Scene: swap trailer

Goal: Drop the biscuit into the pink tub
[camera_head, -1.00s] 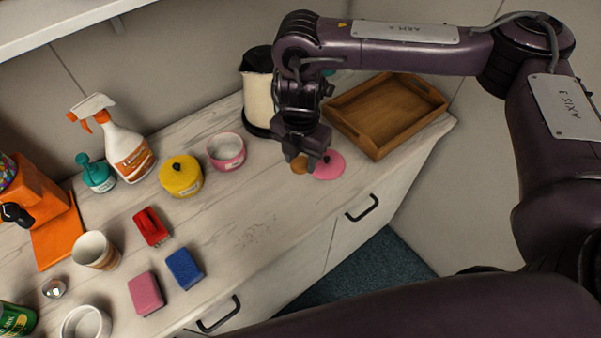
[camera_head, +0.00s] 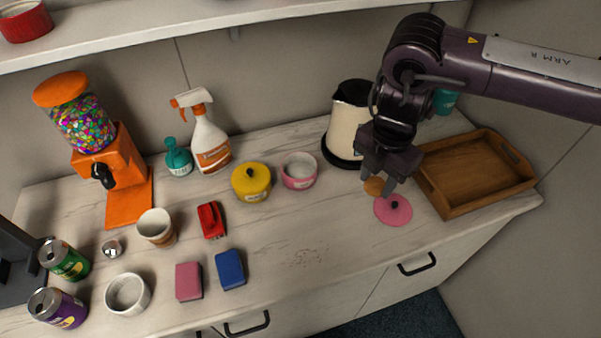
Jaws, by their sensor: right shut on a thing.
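The biscuit (camera_head: 374,186) is a small round brown piece. My right gripper (camera_head: 381,183) is shut on it and holds it just left of the pink lid (camera_head: 393,210). How high it is above the counter is hard to tell. The pink tub (camera_head: 299,171) is a small open round pot with a pale inside, left of the gripper. The pink lid with a dark knob lies apart from the tub, on the counter near its front edge. My left gripper is not in view.
A cream kettle (camera_head: 346,124) stands behind the gripper, and a wooden tray (camera_head: 474,171) is to its right. A yellow lidded tub (camera_head: 251,182) is left of the pink tub. Sponges (camera_head: 230,269) lie in front.

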